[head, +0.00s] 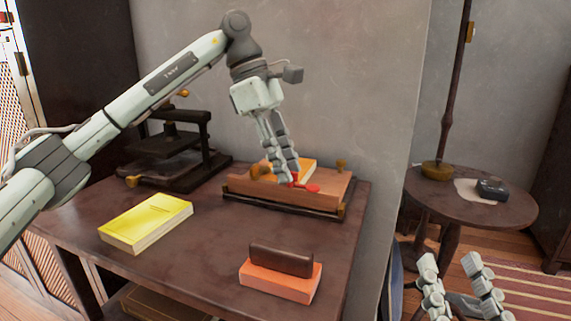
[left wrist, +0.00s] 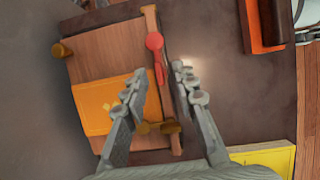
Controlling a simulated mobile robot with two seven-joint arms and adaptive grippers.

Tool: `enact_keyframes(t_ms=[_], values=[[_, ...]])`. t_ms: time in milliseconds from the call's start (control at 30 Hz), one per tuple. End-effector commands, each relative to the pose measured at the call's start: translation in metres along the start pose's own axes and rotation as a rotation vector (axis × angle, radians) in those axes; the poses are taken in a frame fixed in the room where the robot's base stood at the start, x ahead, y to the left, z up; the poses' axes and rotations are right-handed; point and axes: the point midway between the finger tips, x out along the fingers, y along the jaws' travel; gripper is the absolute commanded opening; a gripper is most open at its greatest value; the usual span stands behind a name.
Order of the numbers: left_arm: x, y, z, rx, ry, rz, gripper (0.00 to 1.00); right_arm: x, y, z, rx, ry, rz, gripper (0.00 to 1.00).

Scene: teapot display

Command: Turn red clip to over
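The red clip (head: 310,188) sits at the front edge of a wooden board (head: 236,187) on the dark table. In the left wrist view the red clip (left wrist: 155,42) has a round end and a narrow stem along the board's edge rail. My left gripper (head: 289,178) is low over the board, close to the clip. In the left wrist view its two fingers (left wrist: 158,70) are apart, with the clip's stem in line with the gap. I cannot tell whether they touch it. My right gripper (head: 453,262) is open and empty at the lower right.
An orange-yellow booklet (left wrist: 93,105) lies on the board, near brass knobs (left wrist: 62,49). A yellow book (head: 146,222), an orange block with a dark brown top (head: 280,280) and a dark press (head: 180,145) stand on the table. A round side table (head: 470,212) is at right.

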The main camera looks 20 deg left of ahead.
Motion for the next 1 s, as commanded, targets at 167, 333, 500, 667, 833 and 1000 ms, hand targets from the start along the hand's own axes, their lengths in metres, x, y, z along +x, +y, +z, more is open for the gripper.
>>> enact_keyframes(t_ms=[167,333,500,667,833,1000], values=[[0.0004,0.0000,-0.0001,-0.001,0.000,0.000,0.28,0.0001,0.0002,-0.0003,0.000,0.001,0.000,0.40],[0.0003,0.0000,-0.0001,-0.001,0.000,0.000,0.11,0.0001,0.0001,-0.0002,0.000,0.001,0.000,0.40],[0.0002,0.0000,-0.0001,-0.001,0.000,0.000,0.00,0.0001,0.0000,-0.0003,0.000,0.001,0.000,0.40],[0.0001,0.0001,-0.0001,-0.001,-0.001,0.000,0.00,0.0001,0.0000,-0.0002,0.000,0.000,0.000,0.40],[-0.0001,-0.0001,-0.0001,-0.017,-0.001,0.007,0.00,0.0001,0.0000,0.0002,0.000,-0.002,0.000,0.40],[-0.0002,-0.0012,-0.0003,-0.072,-0.001,0.029,0.00,0.0004,0.0000,0.0017,0.000,-0.011,0.000,0.40]])
